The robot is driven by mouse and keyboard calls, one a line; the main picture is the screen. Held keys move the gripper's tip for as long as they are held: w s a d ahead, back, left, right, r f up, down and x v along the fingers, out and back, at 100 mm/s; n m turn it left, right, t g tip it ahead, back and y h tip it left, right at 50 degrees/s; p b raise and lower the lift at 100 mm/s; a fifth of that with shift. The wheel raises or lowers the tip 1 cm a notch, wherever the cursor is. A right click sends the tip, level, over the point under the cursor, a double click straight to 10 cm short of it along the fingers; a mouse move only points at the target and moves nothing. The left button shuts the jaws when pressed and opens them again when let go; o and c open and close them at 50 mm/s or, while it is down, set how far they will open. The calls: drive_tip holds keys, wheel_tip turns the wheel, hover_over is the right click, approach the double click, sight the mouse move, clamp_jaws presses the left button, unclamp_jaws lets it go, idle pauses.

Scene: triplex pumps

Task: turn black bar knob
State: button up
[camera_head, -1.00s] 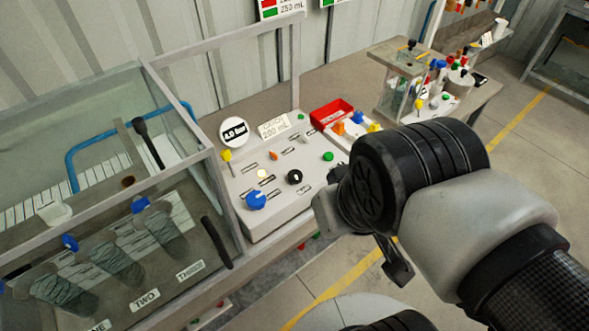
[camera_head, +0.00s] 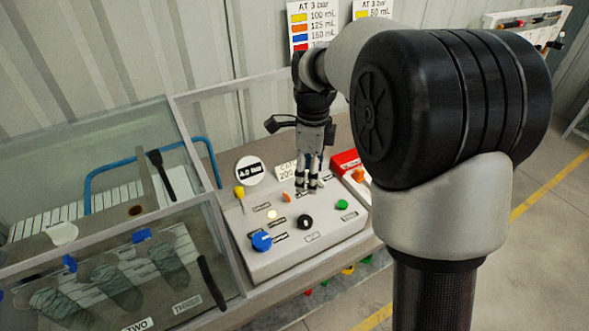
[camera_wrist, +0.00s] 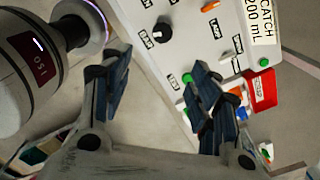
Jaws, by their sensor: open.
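The black knob (camera_head: 305,221) is round with a white mark on its face. It sits on the light grey control panel (camera_head: 272,262), right of the blue knob (camera_head: 262,241). In the wrist view the black knob (camera_wrist: 163,29) is near the top, beyond the fingertips and between their lines. My gripper (camera_head: 307,188) hangs fingers down over the panel's back part, behind the black knob and apart from it. In the wrist view my gripper (camera_wrist: 158,72) has its blue-padded fingers spread with nothing between them.
A green button (camera_head: 342,204), an orange knob (camera_head: 286,197) and a yellow knob (camera_head: 239,192) share the panel. A red tray (camera_head: 344,160) lies behind its right side. A glass-walled tank (camera_head: 95,190) stands close on the left.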

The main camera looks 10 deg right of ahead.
sight(307, 221)
drive_tip(key=shift+m, duration=0.4)
drive_tip(key=f+b, duration=0.1)
drive_tip(key=f, duration=0.5)
drive_tip(key=f+b, duration=0.2)
drive_tip(key=f, duration=0.4)
drive_tip(key=f+b, duration=0.2)
drive_tip(key=f, duration=0.4)
drive_tip(key=shift+w+f, duration=0.1)
drive_tip(key=shift+w, duration=0.2)
drive_tip(key=shift+c, duration=0.2)
drive_tip(key=c, duration=1)
